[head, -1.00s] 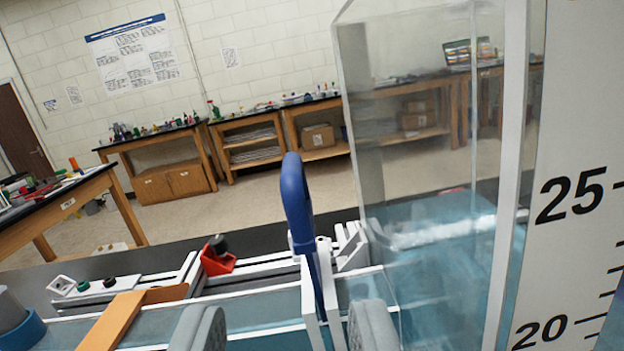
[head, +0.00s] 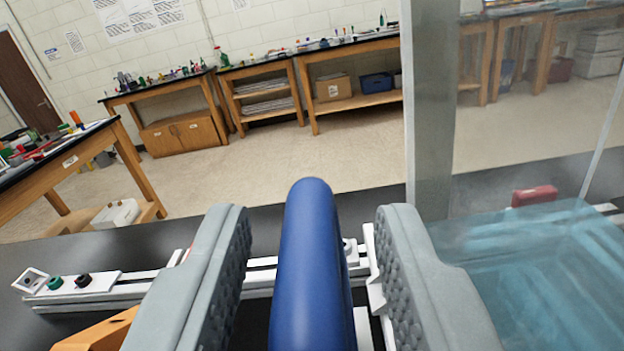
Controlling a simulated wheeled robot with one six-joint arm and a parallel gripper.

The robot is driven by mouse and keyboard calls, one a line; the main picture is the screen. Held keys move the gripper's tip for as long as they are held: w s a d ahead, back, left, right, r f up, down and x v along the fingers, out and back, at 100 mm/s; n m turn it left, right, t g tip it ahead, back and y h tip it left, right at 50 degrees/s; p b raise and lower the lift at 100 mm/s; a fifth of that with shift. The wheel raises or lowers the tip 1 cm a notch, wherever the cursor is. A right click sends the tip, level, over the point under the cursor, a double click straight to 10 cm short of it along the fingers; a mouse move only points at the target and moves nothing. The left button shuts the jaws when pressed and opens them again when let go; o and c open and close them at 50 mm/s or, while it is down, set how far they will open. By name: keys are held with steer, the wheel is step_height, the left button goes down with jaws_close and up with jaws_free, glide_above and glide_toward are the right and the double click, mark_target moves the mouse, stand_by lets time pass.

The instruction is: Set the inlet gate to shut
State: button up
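The inlet gate's blue handle (head: 312,265) stands upright in the middle of the head view, large and close. My gripper (head: 312,235) is open, with one grey padded finger on each side of the handle. A gap shows between the handle and each finger, so neither finger appears to touch it. The gate plate below the handle is mostly hidden by the handle and the fingers.
A clear-walled water tank (head: 545,265) stands close on the right, its upright edge (head: 432,120) near my right finger. A white rail (head: 110,290) with dark knobs lies at lower left. An orange piece (head: 95,333) is beside my left finger. Wooden benches (head: 175,115) stand far behind.

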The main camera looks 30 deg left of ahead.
steer(key=shift+w+a, duration=0.2)
steer(key=shift+w, duration=0.1)
jaws_close()
steer(key=shift+f, duration=2.75)
jaws_free()
steer(key=shift+r, duration=0.1)
steer(key=v, duration=1.7)
steer(key=shift+s, duration=0.2)
